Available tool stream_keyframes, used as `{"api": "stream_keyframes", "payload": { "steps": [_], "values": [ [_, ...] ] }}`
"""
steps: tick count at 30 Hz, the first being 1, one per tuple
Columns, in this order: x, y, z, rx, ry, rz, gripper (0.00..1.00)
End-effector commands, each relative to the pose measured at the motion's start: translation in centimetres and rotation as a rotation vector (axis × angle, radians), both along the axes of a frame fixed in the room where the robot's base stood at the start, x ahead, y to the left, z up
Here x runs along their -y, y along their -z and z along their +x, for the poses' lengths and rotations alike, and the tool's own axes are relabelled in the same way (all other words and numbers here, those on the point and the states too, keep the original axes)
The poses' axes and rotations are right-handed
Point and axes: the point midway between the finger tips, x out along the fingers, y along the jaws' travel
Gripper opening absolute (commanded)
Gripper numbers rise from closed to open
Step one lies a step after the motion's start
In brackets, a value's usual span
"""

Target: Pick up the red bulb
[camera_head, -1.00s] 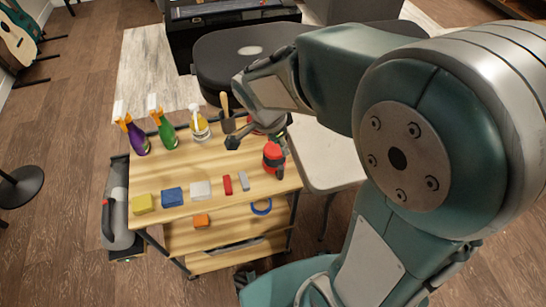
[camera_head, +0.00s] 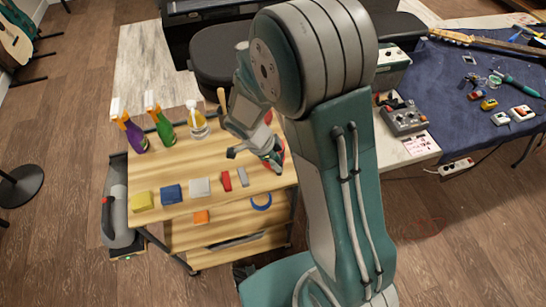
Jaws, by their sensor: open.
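A red rounded object (camera_head: 282,150), which looks like the red bulb, stands at the right edge of the wooden cart top (camera_head: 205,160). Most of it is hidden behind my gripper, with only slivers of red showing. My gripper (camera_head: 254,157) is open, with one finger toward the left and the other in front of the red object. I cannot tell whether that finger touches it.
Yellow, blue and white blocks, a red block (camera_head: 226,181) and a grey block (camera_head: 242,177) line the cart's front. Several spray bottles (camera_head: 197,120) stand at its back left. A blue-covered table (camera_head: 450,90) with pedals and tools is at right.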

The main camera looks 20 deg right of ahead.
Motion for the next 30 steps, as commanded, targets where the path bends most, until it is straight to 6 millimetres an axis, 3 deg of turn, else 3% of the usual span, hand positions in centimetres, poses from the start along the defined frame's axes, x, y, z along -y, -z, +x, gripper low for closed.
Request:
{"api": "stream_keyframes", "payload": {
  "steps": [6,15,17,18,30],
  "values": [
    [1.4,3.0,-0.5,-0.005,0.001,-0.003,0.42],
    [1.6,3.5,-0.5,-0.001,-0.001,-0.002,0.42],
    [1.6,3.5,-0.5,-0.001,-0.001,-0.002,0.20],
    [1.6,3.5,-0.5,-0.001,-0.001,-0.002,0.02],
    [1.6,3.4,-0.4,0.000,0.000,-0.001,0.00]
  ]
}}
